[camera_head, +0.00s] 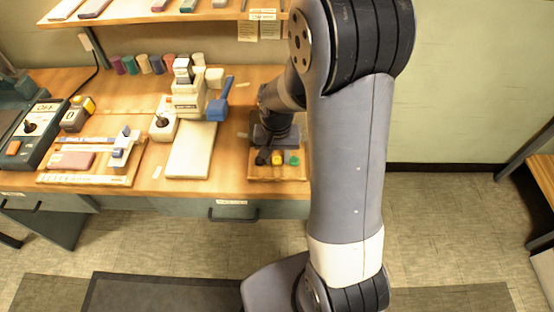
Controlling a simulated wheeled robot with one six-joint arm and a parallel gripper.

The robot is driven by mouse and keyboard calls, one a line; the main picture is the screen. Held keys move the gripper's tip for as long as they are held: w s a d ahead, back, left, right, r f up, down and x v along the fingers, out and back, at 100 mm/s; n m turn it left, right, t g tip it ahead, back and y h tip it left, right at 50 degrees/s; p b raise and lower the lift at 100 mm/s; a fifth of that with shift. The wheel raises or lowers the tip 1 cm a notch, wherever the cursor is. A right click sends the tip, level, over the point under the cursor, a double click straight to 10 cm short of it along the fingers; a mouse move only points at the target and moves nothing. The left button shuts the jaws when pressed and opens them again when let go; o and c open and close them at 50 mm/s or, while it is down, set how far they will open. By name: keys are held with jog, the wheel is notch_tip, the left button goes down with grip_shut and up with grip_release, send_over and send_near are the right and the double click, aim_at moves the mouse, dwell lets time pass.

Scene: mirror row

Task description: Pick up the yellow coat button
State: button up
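The yellow coat button (278,158) lies in a small wooden tray (280,178) near the front right of the bench. Dark pieces lie to its left, and a green piece (292,159) is to its right. My gripper (273,141) is above and behind the tray, close to the button in the picture. Whether it touches anything cannot be told. Its fingers are too dark and small to tell whether they are open, and my arm hides the area to the right.
A white pad (191,150) and a cream machine with a blue part (219,100) stand left of the tray. Several coloured spools (143,64) line the back. A shelf (160,14) overhangs the bench. A drawer handle (233,214) sits below the front edge.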

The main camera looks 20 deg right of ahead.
jog(key=shift+c, duration=0.4)
jog(key=c, duration=0.7)
jog(key=shift+o, duration=0.2)
